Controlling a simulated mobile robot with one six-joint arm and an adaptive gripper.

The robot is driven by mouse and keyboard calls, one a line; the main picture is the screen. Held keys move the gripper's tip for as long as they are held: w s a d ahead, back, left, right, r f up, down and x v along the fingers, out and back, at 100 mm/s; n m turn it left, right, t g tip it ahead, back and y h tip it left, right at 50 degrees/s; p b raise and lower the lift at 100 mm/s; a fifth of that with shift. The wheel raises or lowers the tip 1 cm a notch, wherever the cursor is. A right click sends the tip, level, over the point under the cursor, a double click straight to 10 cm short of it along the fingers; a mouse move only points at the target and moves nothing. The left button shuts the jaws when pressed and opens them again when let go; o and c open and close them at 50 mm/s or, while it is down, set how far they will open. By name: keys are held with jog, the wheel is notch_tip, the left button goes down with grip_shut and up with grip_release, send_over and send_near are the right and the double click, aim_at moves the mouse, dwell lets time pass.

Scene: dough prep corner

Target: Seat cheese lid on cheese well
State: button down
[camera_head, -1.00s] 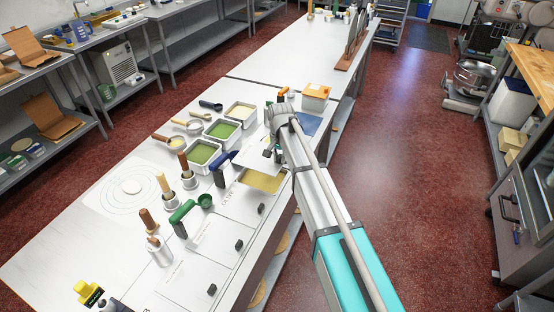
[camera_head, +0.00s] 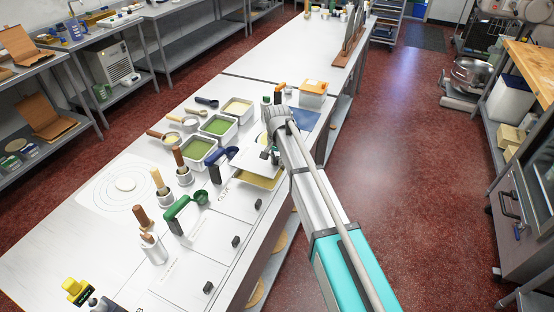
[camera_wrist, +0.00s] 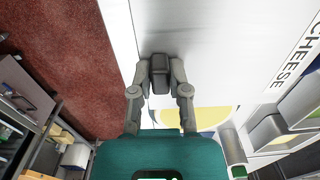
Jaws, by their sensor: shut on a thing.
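The cheese lid (camera_head: 247,158) is a flat white plate, held raised over the counter. The wrist view shows it close up (camera_wrist: 225,45), with the printed word CHEESE at its right. My gripper (camera_head: 270,153) is shut on the lid's dark block handle (camera_wrist: 159,75). The cheese well (camera_head: 262,181) shows as a pale yellow strip below the lid's near edge. The lid covers much of it in the head view, and the lid appears above it, apart from the rim. The exact gap cannot be told.
Steel pans of green and pale filling (camera_head: 201,149) stand left of the lid. A blue-handled tool (camera_head: 217,157) is close to its left edge. A green-handled scoop (camera_head: 180,210) and closed lids with dark knobs (camera_head: 235,241) lie nearer. An orange-topped box (camera_head: 313,88) stands behind.

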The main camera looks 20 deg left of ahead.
aim_at(276, 167)
jog(key=shift+f+b, duration=1.85)
jog(key=shift+f, duration=0.25)
jog(key=shift+f+b, duration=1.2)
dwell(0.4)
jog(key=c, duration=0.5)
grip_release()
jog(key=shift+c, duration=0.2)
jog(key=shift+r, duration=0.15)
jog(key=shift+r+p, duration=3.9)
jog(key=shift+p, duration=0.15)
jog(key=shift+d, duration=0.1)
jog(key=s+d, duration=0.3)
jog(key=d, duration=0.9)
jog(key=s+d, duration=0.2)
jog(key=d, duration=0.9)
jog(key=s+d, duration=0.6)
jog(key=d, duration=0.3)
jog(key=s+d+n, duration=0.1)
jog(key=s+d, duration=0.5)
jog(key=d, duration=0.4)
jog(key=shift+d, duration=0.2)
